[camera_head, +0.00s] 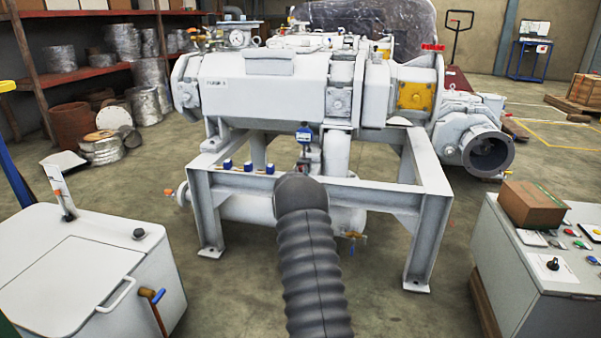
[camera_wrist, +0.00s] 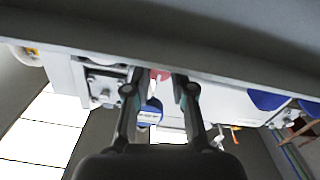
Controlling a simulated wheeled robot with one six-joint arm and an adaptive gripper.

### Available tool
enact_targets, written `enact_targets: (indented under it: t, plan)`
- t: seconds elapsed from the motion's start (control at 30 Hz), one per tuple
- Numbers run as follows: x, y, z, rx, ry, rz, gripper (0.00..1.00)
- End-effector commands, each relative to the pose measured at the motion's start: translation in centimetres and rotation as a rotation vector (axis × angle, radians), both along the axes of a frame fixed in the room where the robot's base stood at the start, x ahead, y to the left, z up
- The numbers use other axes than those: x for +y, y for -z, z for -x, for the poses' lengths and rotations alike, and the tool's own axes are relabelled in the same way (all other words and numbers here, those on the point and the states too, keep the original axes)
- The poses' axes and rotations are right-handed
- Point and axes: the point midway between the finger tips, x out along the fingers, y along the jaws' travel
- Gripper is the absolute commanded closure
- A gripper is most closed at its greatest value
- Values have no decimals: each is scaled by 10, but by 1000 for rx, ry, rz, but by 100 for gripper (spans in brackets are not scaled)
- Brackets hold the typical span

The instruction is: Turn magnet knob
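My gripper (camera_wrist: 159,76) shows in the wrist view with its two dark fingers apart. A small red part (camera_wrist: 160,75) shows in the gap between the fingertips; I cannot tell whether it is the magnet knob or how far beyond the tips it is. No finger clearly touches it. A blue and white device (camera_wrist: 151,108) shows between the fingers, lower down. In the head view a small blue device (camera_head: 304,135) sits on the front of the white vacuum pump (camera_head: 265,90), just above the end of my ribbed arm. The arm hides my gripper there.
A grey steel frame (camera_head: 430,190) carries the pump, with several blue-topped fittings on its front rail. A white cabinet (camera_head: 65,265) stands at the left. A control box (camera_head: 555,265) with a brown carton (camera_head: 532,205) stands at the right. In the wrist view a grey beam (camera_wrist: 230,35) crosses close above the fingertips.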

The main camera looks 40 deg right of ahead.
Motion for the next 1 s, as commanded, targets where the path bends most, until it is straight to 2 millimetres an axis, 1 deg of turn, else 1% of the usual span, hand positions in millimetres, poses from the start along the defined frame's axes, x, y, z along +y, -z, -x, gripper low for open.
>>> enact_targets:
  t: [0.27,0.43,1.0]
  plan:
    - [0,1,0,-18,0,-16,100]
    - [0,2,0,-74,0,-62,100]
    - [0,0,0,-437,0,-372,100]
